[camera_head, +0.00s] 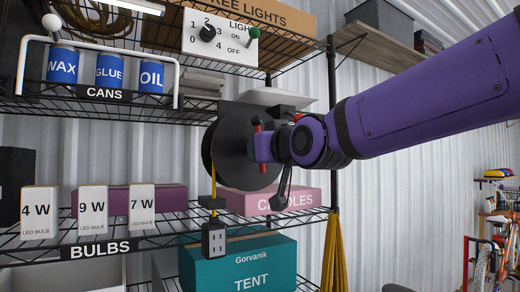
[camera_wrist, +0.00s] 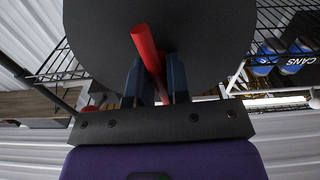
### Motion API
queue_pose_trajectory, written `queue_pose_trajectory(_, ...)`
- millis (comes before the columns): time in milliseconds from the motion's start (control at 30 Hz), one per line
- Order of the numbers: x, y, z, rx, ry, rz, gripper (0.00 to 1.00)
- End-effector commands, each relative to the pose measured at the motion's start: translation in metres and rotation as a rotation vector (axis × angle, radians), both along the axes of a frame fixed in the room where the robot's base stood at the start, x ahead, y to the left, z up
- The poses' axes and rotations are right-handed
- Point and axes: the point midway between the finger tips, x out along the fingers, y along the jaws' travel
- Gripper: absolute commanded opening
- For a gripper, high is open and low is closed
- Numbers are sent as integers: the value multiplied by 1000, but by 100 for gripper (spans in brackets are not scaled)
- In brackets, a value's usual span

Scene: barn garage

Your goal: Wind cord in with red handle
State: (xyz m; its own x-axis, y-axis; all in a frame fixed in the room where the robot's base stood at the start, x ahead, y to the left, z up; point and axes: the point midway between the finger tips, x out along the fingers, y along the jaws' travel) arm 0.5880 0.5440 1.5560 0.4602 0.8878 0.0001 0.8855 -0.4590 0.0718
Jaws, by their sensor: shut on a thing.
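The cord reel (camera_head: 222,150) is a large black disc in front of the shelving, and it fills the top of the wrist view (camera_wrist: 95,25). A yellow cord (camera_head: 213,185) hangs from the reel's left side to a black block (camera_head: 211,202). A dark outlet box (camera_head: 214,239) hangs below it. The reel's right part is hidden by my gripper and arm.
A switch panel (camera_head: 222,41) sits above the reel. Cans (camera_head: 109,70) stand on the upper shelf, bulb boxes (camera_head: 92,211) on the lower one. A pink candles box (camera_head: 270,201) is behind the reel, a teal tent box (camera_head: 238,267) below. A bicycle (camera_head: 497,255) stands far right.

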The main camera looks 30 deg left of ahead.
Motion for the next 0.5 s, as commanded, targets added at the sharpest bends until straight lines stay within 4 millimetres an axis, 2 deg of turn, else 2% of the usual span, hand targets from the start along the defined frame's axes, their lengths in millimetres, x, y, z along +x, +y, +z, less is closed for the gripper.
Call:
queue_pose_trajectory(467,0,0,-1,5,13,1,0)
queue_pose_trajectory(500,0,0,-1,5,13,1,24)
